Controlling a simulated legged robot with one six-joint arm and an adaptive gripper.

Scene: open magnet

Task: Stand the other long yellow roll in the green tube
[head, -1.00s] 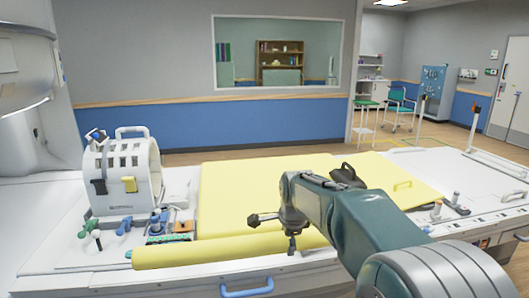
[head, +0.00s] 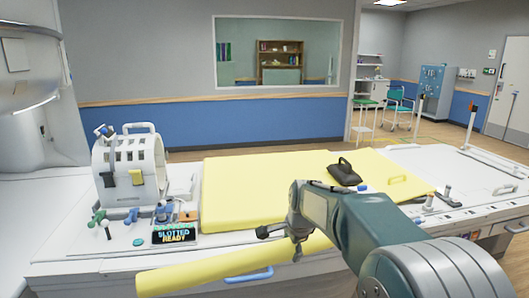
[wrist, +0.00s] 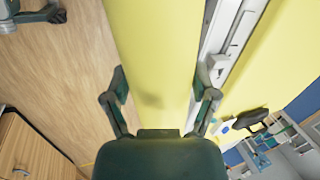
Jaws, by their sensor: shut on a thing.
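My gripper (head: 290,238) is shut on the long yellow roll (head: 205,272), with the roll passing between its fingers. The roll slants over the table's front edge, its left end nearer and lower in the head view. In the wrist view, the fingers of my gripper (wrist: 162,85) lie on either side of the yellow roll (wrist: 152,40), which runs up out of the picture. I cannot make out a green tube in either view.
A blue handle (head: 249,276) is on the table's front.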

